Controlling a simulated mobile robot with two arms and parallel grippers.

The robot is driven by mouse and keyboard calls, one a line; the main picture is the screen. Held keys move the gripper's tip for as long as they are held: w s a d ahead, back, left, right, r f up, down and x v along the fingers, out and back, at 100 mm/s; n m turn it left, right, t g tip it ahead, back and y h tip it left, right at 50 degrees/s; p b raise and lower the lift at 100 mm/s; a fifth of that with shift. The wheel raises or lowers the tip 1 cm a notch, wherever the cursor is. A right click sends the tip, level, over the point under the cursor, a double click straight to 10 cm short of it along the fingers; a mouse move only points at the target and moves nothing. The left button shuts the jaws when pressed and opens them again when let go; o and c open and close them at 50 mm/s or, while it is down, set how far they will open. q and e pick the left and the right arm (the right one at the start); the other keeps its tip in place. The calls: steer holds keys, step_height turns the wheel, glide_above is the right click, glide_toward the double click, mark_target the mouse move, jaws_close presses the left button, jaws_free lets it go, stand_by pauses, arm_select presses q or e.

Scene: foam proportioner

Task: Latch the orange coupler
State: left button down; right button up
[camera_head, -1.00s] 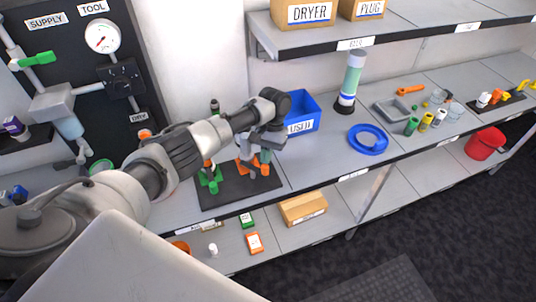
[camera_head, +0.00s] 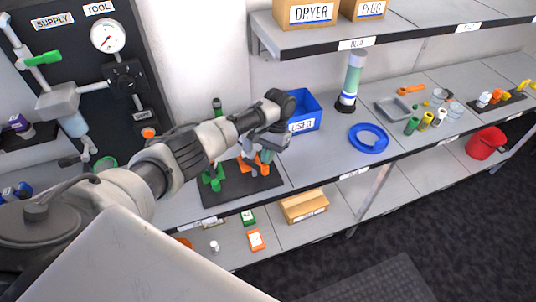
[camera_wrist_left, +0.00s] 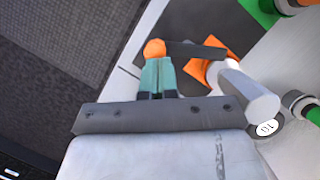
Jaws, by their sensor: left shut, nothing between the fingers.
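The orange coupler (camera_head: 246,168) stands on a dark base plate (camera_head: 230,193) on the shelf, partly hidden by my left arm. In the left wrist view its orange body (camera_wrist_left: 201,68) lies to the right, beside a grey cylindrical part (camera_wrist_left: 248,94). A dark bar runs from it to a rounded orange end (camera_wrist_left: 154,48). My left gripper (camera_head: 266,156) is low beside the coupler. In the wrist view its teal fingers (camera_wrist_left: 157,72) are shut, with the tips at the orange end; I cannot tell if they touch it. My right gripper is out of view.
A green coupler (camera_head: 213,180) stands left of the orange one on the same plate. A blue USED bin (camera_head: 306,112) is just behind my gripper. A box (camera_head: 303,206) sits below.

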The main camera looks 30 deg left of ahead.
arm_select(q)
steer(key=shift+s+d+f+m, duration=0.1)
steer(key=shift+s+m, duration=0.2)
steer(key=shift+m, duration=0.4)
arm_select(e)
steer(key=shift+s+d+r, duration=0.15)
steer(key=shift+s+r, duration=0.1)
arm_select(q)
steer(key=shift+s+m+y+p, duration=0.25)
steer(key=shift+m+y+p, duration=0.1)
steer(key=shift+m, duration=0.3)
steer(key=shift+s+m+y+p, duration=0.2)
steer(key=shift+m+y+p, duration=0.15)
steer(key=shift+m, duration=0.3)
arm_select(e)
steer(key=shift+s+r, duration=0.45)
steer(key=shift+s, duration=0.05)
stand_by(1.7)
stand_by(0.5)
